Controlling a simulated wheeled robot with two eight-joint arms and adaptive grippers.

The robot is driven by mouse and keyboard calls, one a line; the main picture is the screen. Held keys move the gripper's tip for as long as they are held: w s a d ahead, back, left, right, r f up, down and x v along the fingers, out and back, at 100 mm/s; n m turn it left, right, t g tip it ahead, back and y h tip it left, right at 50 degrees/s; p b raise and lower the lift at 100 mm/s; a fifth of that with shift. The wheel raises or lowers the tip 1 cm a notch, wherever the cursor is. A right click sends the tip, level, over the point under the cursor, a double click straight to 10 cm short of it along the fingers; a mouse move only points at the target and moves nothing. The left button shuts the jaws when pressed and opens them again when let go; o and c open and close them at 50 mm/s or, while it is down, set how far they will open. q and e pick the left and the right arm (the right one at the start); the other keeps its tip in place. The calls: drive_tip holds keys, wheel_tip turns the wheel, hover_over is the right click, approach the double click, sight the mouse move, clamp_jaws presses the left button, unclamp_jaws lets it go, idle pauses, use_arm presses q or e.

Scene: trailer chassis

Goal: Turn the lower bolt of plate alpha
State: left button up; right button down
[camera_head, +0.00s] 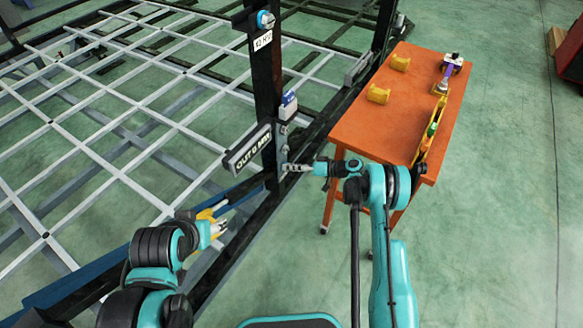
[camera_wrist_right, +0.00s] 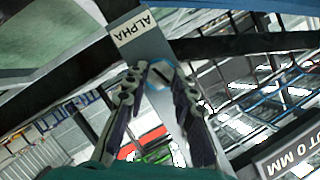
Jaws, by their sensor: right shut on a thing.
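Plate alpha is a narrow grey plate (camera_wrist_right: 140,38) with a white ALPHA label, on the dark post. In the head view the plate (camera_head: 283,146) is small and partly covered by my right gripper. My right gripper (camera_head: 290,168) reaches in from the right, its tip at the plate's lower end. In the right wrist view its two fingers (camera_wrist_right: 160,82) are on both sides of the lower bolt (camera_wrist_right: 159,71), a hexagonal head, and are shut on it. My left gripper (camera_head: 218,228) hangs empty at lower left, apart from the plate; its finger gap is too small to judge.
A display bar reading OUT 0 MM (camera_head: 247,150) stands just left of the plate. An orange table (camera_head: 400,120) with yellow parts stands to the right. The chassis grid (camera_head: 110,100) fills the left.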

drive_tip(key=shift+d, duration=0.1)
drive_tip(key=c, duration=1.2)
unclamp_jaws()
